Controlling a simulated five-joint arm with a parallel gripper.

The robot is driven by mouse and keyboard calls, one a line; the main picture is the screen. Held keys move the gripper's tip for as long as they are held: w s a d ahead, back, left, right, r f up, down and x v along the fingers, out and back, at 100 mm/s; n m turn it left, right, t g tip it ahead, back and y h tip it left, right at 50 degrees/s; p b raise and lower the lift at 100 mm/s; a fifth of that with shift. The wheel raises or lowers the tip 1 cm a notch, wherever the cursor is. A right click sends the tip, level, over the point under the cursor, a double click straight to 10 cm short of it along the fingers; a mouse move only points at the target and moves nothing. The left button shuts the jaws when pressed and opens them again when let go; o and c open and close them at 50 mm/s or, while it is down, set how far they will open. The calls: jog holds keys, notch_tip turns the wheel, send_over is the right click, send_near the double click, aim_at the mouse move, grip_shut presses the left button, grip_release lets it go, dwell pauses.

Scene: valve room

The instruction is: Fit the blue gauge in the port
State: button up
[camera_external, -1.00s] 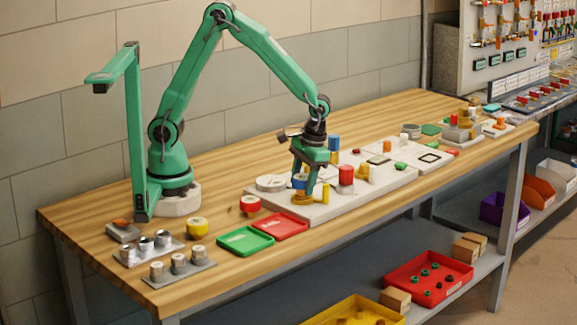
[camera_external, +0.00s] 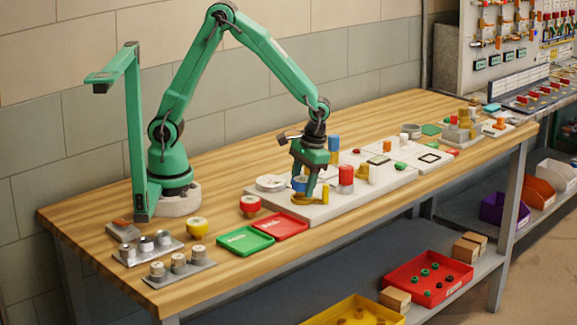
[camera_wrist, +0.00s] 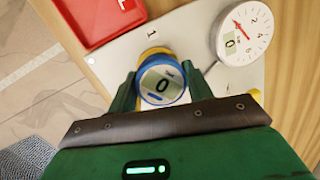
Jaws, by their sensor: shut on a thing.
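My gripper (camera_external: 307,190) is shut on the blue gauge (camera_external: 299,183), low over the pale board (camera_external: 325,208). The gauge stands about upright over a brass port (camera_external: 303,199). A brass edge of the port (camera_wrist: 153,51) shows behind the gauge in the wrist view. The gauge's lower end is hidden, so I cannot tell how far it sits in the port.
A white dial gauge (camera_external: 271,183) lies left of my gripper; it also shows in the wrist view (camera_wrist: 246,34). A red cylinder (camera_external: 346,175) and a blue cylinder (camera_external: 334,143) stand nearby. Red (camera_external: 280,226) and green (camera_external: 245,241) trays lie in front of the board.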

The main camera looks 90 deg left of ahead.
jog(key=shift+f, duration=0.5)
dwell(1.0)
jog(key=o, duration=1.2)
jog(key=shift+r, duration=0.15)
jog(key=shift+s+v, duration=0.25)
jog(key=shift+v, duration=1)
jog(key=shift+s+v, duration=0.25)
jog(key=shift+v, duration=1)
jog(key=shift+s+v, duration=0.3)
jog(key=shift+v, duration=0.95)
jog(key=shift+r, duration=0.2)
